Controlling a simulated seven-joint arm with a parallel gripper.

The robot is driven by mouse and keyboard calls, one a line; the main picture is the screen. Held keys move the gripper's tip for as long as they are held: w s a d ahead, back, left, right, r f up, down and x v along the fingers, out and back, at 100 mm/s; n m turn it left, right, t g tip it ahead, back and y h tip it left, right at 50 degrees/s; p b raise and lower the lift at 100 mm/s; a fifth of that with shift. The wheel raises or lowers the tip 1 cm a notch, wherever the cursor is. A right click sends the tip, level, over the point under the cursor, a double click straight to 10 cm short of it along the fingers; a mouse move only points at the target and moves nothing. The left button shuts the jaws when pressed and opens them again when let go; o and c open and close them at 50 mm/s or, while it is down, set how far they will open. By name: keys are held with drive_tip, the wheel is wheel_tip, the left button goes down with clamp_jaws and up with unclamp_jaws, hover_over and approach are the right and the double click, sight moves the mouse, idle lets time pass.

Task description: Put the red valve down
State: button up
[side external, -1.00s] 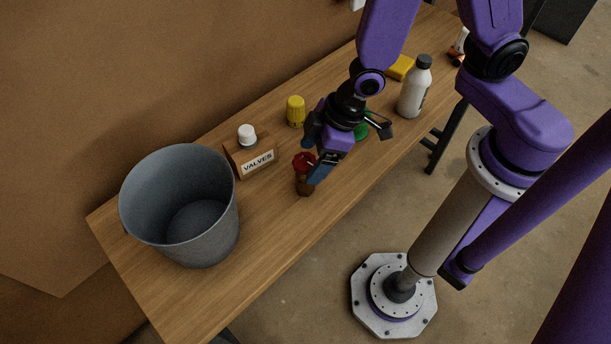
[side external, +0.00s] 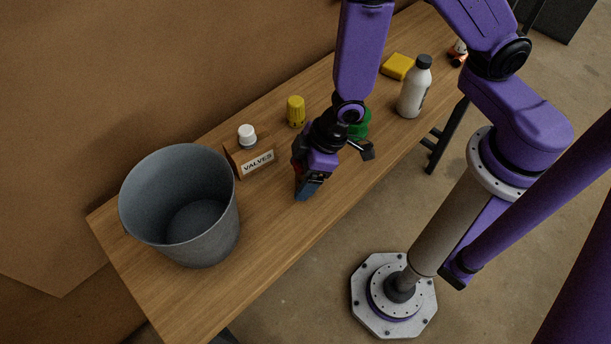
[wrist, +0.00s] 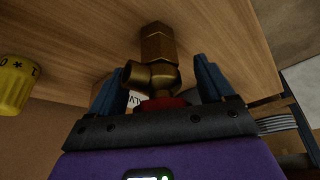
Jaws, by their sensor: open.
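The red valve (wrist: 160,104) has a brass body (wrist: 158,52) and stands between my gripper's two blue fingers in the wrist view. Its red head is close to my gripper's palm. My gripper (wrist: 158,85) is open, with a gap visible between each finger and the valve. In the side view my gripper (side external: 304,193) is low over the table (side external: 265,238), around the valve, of which only a bit of red (side external: 297,172) shows. The wooden box labelled VALVES (side external: 259,162) stands left of my gripper with a white-capped valve (side external: 247,134) in it.
A grey bucket (side external: 225,215) stands at the table's left end. A yellow valve (side external: 295,111) stands behind my gripper and a green thing (side external: 361,124) is partly hidden by it. A white bottle (side external: 413,92) and yellow block (side external: 398,66) are to the right.

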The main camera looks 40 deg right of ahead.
clamp_jaws()
drive_tip(key=shift+r, duration=0.4)
wheel_tip(320, 180, up, 3)
drive_tip(key=shift+s, duration=0.15)
drive_tip(key=s+d+r, duration=0.8)
drive_tip(key=s+r, duration=0.1)
drive_tip(key=s, duration=0.1)
drive_tip(key=shift+s+d+r, duration=0.2)
drive_tip(key=shift+s+r, duration=0.05)
drive_tip(key=shift+s, duration=0.05)
idle(0.7)
